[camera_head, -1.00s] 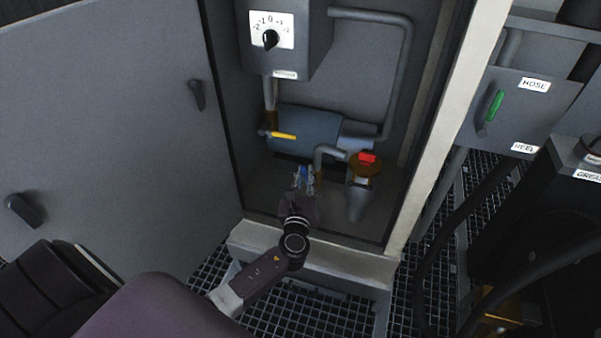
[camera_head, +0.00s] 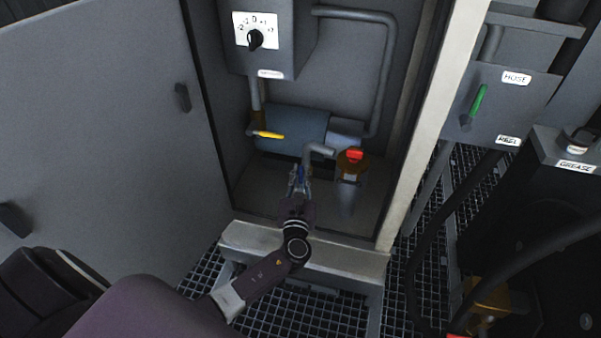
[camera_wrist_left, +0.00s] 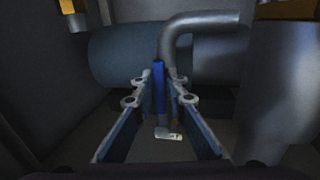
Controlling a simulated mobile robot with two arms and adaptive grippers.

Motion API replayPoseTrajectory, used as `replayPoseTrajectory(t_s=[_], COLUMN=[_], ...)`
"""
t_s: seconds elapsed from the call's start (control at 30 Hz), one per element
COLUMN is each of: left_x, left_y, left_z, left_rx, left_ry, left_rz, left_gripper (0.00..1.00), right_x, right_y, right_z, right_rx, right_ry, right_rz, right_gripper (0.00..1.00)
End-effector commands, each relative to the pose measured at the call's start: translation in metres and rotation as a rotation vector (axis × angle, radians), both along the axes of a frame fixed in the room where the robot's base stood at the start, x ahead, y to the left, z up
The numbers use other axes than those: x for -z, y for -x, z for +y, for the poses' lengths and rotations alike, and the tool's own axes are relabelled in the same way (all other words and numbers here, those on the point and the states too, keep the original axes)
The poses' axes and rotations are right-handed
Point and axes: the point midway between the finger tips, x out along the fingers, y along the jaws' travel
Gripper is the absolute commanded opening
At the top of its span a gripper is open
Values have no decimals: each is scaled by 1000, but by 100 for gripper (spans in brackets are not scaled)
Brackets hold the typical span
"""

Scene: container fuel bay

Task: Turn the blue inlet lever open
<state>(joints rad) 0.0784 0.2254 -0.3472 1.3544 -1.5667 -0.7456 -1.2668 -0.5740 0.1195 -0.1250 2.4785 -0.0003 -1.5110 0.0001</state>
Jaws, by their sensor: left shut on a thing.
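The blue inlet lever (camera_wrist_left: 159,88) stands upright in the left wrist view, between the two fingers of my left gripper (camera_wrist_left: 160,95). In the head view the lever (camera_head: 301,173) is a small blue piece low in the cabinet, below a bent grey pipe (camera_head: 318,148). My left gripper (camera_head: 300,182) reaches into the cabinet from the front and is shut on the lever. A small pale tag (camera_wrist_left: 168,133) shows just below the lever. The lever's pivot is partly hidden by the fingers. My right gripper is not in view.
A blue-grey cylinder (camera_head: 290,125) with a yellow lever (camera_head: 267,134) lies behind. A brass filter with a red top (camera_head: 354,155) stands just right of my gripper. The cabinet's front sill (camera_head: 330,262) lies beneath my arm. The open door (camera_head: 100,110) is at left.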

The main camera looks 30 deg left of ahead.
Motion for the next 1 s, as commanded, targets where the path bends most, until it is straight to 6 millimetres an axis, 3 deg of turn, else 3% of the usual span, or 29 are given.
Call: replayPoseTrajectory(t_s=[0.07,0.1,0.27,0.67,1.0], left_x=[-4,-4,-2,0,0], left_y=[-1,-1,-1,8,71], left_z=[0,0,0,-5,-33], left_rx=[1,1,1,2,3], left_ry=[-6,-6,-4,0,0], left_rz=[-5,-5,-4,0,1], left_gripper=[0,13,31,31,31], right_x=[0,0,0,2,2], right_y=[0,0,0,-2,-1], right_z=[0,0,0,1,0], right_rx=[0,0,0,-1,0], right_ry=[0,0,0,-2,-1], right_rz=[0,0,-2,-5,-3], right_gripper=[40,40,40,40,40])
